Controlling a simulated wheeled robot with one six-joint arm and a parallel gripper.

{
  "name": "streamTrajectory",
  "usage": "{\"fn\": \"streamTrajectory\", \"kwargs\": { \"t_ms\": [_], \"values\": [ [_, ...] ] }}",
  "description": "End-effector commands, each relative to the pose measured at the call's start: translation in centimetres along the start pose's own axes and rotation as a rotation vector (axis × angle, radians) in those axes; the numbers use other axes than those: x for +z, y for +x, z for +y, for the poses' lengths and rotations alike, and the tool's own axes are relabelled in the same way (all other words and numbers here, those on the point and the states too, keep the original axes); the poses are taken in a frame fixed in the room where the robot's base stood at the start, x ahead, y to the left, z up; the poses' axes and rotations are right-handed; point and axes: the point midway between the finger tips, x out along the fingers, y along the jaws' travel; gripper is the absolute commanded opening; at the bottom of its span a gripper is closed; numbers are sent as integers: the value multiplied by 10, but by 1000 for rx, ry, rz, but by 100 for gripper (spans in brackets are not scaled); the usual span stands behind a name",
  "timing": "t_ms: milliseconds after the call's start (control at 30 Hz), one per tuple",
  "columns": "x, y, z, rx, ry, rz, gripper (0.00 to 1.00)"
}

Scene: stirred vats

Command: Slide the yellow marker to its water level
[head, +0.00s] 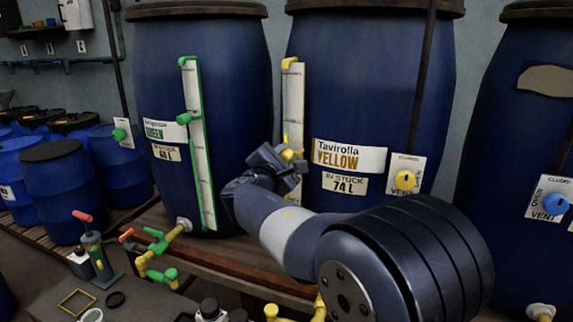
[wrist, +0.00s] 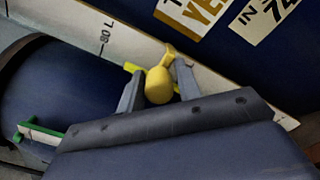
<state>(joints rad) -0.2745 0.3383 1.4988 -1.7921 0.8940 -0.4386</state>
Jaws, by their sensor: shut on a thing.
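The yellow marker (head: 287,153) sits on the white gauge strip (head: 293,90) on the left side of the blue vat (head: 375,80) labelled "Tavirolla YELLOW". My gripper (head: 282,163) is at the strip, and its jaws are shut on the marker's knob. In the wrist view the rounded yellow knob (wrist: 160,86) is between the two fingers of my gripper (wrist: 158,84). A bright yellow pointer shows behind it, below the "80 L" mark (wrist: 105,38) on the strip. The stock plate (head: 345,184) reads 74 L. My gripper hides part of the lower strip.
The green vat (head: 235,50) stands close on the left, with a green marker (head: 188,117) on its own gauge. A yellow vent knob (head: 405,180) is right of the label. Another vat (head: 520,90) stands at right. Pipes and valves (head: 160,245) are at lower left.

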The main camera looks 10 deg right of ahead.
Motion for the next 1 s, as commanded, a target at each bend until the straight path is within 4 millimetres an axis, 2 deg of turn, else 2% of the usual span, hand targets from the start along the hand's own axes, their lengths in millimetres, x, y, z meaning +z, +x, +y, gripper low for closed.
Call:
{"fn": "streamTrajectory", "kwargs": {
  "t_ms": [33, 200, 600, 633, 800, 1000],
  "values": [
    [13, 0, 13, 2, -6, -2, 0],
    [28, 0, 28, 2, -7, -1, 0],
    [29, 0, 30, 2, -10, 1, 0],
    [29, 0, 30, 2, -10, 1, 34],
    [29, 0, 30, 1, -7, 1, 46],
    [29, 0, 30, 1, -4, 1, 46]
  ]
}}
